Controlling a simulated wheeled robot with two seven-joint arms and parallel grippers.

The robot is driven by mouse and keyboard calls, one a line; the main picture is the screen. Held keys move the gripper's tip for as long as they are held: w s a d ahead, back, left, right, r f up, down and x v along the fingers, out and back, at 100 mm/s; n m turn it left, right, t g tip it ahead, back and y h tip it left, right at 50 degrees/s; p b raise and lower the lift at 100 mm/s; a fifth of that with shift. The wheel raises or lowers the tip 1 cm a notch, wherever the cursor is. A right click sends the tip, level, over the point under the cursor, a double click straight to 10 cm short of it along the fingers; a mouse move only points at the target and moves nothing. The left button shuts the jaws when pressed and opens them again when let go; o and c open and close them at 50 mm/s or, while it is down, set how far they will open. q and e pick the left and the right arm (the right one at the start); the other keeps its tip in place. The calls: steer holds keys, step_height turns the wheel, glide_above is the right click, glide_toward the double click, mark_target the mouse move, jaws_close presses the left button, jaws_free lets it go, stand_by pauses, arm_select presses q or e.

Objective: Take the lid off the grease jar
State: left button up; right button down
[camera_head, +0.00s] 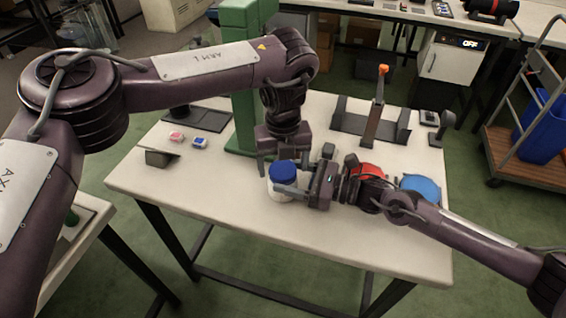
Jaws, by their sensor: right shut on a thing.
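The grease jar (279,194) is a white jar standing near the middle of the pale table. Its blue lid (284,172) is on top. My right gripper (291,192) comes in from the right, low at the jar's side, and is shut on the jar; its far finger is partly hidden. My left gripper (277,163) points down from above over the lid. Its fingers look spread to either side of the lid, with a small gap showing at the left; its right finger is hard to make out.
A green column (243,85) rises behind the jar. A dark stand with an orange-tipped lever (376,105) is at the back right. The table's front left is clear.

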arm_select(q)
steer(key=shift+r, duration=0.15)
step_height(320, 180, up, 4)
steer(key=shift+r, duration=0.15)
steer(key=shift+c, duration=0.2)
steer(key=m, duration=0.1)
steer(key=r+m, duration=0.1)
steer(key=m, duration=0.1)
steer(key=r+m, duration=0.1)
steer(key=m, duration=0.1)
steer(key=shift+d, duration=0.15)
steer(key=m, duration=0.2)
steer(key=r+m, duration=0.1)
steer(key=m, duration=0.1)
steer(key=shift+r, duration=0.15)
steer(key=shift+a+m, duration=0.2)
steer(key=shift+m, duration=0.3)
steer(key=shift+f, duration=3.95)
steer(key=c, duration=1)
steer(key=shift+c, duration=0.2)
